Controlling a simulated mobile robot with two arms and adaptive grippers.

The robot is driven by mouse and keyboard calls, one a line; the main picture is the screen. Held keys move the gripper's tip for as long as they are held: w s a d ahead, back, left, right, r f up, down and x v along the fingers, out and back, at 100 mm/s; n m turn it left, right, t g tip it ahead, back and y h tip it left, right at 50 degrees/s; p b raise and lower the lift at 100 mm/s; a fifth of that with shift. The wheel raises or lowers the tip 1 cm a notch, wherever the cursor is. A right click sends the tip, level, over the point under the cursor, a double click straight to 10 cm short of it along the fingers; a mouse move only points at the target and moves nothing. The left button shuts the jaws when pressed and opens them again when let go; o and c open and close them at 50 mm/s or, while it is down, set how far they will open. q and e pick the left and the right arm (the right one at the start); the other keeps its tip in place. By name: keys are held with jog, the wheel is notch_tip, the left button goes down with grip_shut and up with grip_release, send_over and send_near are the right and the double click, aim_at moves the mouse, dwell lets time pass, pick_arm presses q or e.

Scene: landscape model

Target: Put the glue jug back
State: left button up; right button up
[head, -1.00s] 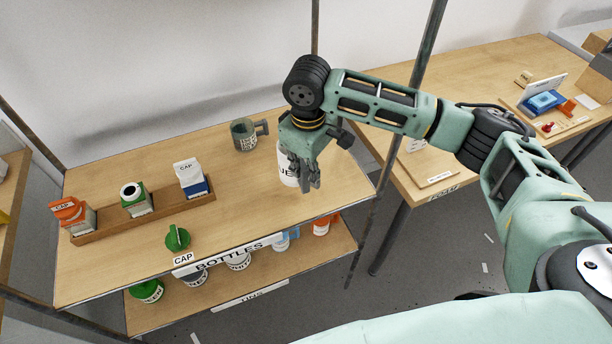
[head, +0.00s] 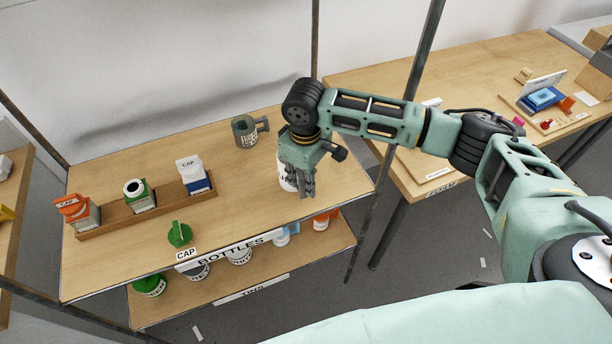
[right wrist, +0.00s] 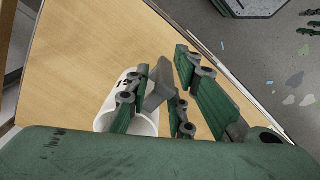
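The white jug with dark lettering (head: 286,180) is on or just above the right part of the wooden shelf top, partly hidden behind my right gripper. The lettering is too covered to read in full. My right gripper (head: 305,190) points down at the jug's right side. In the right wrist view the white jug (right wrist: 147,122) shows beneath the left finger of my gripper (right wrist: 170,92), which overlaps it. Whether the fingers press on the jug, and whether its base touches the shelf, I cannot tell. My left gripper is not in view.
A dark mug (head: 245,131) stands behind the jug. A wooden rack (head: 160,212) with cartons is at the left. A green cap (head: 179,233) lies near the front edge. Tins (head: 239,254) stand on the lower shelf. A metal post (head: 400,130) rises at the right.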

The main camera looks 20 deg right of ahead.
jog(key=shift+o, duration=0.3)
notch_tip(320, 180, up, 12)
jog(key=b, duration=0.3)
jog(key=shift+r, duration=0.2)
